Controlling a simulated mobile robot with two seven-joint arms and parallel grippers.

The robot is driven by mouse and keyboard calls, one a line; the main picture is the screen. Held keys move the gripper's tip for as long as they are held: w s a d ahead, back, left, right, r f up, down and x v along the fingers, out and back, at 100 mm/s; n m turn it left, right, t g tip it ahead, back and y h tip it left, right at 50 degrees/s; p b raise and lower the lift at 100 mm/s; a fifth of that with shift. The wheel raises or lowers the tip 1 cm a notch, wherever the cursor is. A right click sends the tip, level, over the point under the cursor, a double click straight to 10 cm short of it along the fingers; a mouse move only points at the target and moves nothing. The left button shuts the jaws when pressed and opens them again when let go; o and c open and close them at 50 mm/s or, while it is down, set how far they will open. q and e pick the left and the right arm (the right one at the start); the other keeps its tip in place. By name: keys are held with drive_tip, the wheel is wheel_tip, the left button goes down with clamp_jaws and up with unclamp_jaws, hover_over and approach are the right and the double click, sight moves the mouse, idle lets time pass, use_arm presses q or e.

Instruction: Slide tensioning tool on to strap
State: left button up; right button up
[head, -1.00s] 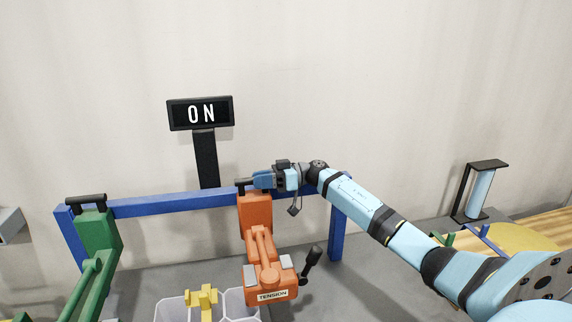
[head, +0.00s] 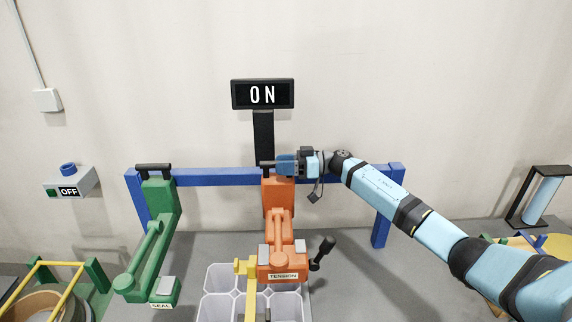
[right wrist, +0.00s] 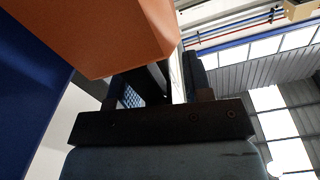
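The orange tensioning tool (head: 278,195) hangs from the blue rail, with a block marked TENSION (head: 283,278) at its lower end. A yellow upright piece (head: 250,303) with a crossbar stands close to the block's left side; it may hold or be the strap, and I cannot tell if they touch. My right gripper (head: 283,164) is shut on the tool's black top handle, whose left end sticks out. In the right wrist view the orange tool (right wrist: 110,30) fills the upper left, close to the gripper (right wrist: 160,125). My left gripper is out of view.
The blue rail (head: 220,176) also carries the green SEAL tool (head: 160,200) at left. White bins (head: 219,306) lie below. An ON sign (head: 262,94) stands behind, and a box marked OFF (head: 70,190) is at far left. A black crank (head: 322,252) juts from the tool's right.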

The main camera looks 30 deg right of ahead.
drive_tip(key=shift+w, duration=0.1)
drive_tip(key=shift+d, duration=0.2)
drive_tip(key=b+v, duration=0.3)
drive_tip(key=v, duration=1)
drive_tip(key=shift+s, duration=0.25)
drive_tip(key=shift+d, duration=0.1)
